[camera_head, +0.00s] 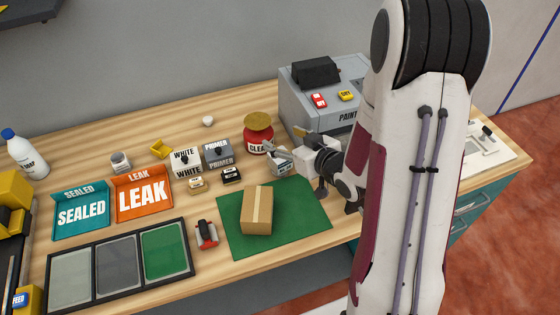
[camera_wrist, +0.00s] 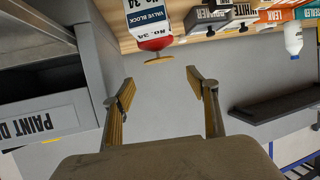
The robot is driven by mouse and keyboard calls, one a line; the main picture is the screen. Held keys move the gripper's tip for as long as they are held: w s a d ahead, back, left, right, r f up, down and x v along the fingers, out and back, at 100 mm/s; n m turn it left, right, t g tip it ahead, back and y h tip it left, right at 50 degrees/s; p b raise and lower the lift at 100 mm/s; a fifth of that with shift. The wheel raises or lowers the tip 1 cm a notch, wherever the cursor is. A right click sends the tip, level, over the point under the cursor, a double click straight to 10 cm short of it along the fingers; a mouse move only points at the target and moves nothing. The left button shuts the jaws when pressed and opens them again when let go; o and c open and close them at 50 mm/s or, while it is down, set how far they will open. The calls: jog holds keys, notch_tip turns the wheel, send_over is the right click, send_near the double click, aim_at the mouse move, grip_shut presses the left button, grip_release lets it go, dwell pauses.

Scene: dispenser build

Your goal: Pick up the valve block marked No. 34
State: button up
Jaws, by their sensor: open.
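The valve block marked No. 34 (camera_wrist: 147,16) shows at the top edge of the wrist view, partly cut off. Its white label with a dark blue band reads VALVE BLOCK and No. 34. In the head view the block (camera_head: 282,166) stands by the back edge of the green mat, in front of the red jar and partly hidden by my gripper. My gripper (camera_wrist: 160,76) is open and empty. Its two fingers with yellowish pads are apart, and the block lies outside the gap between them, beyond the fingertips in the wrist view.
The red jar (camera_head: 258,137) stands close behind the block. The grey paint machine (camera_head: 299,107) is to the right. A cardboard box (camera_head: 257,210) sits on the green mat (camera_head: 309,222).

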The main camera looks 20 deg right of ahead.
jog(key=shift+f, duration=3.7)
jog(key=shift+w+a+f, duration=0.15)
jog(key=shift+w+f, duration=0.1)
jog(key=shift+w, duration=0.3)
jog(key=shift+w, duration=0.1)
jog(key=shift+x, duration=3.05)
grip_shut()
jog(key=shift+r, duration=0.3)
notch_tip(320, 180, up, 10)
jog(key=shift+f, duration=0.25)
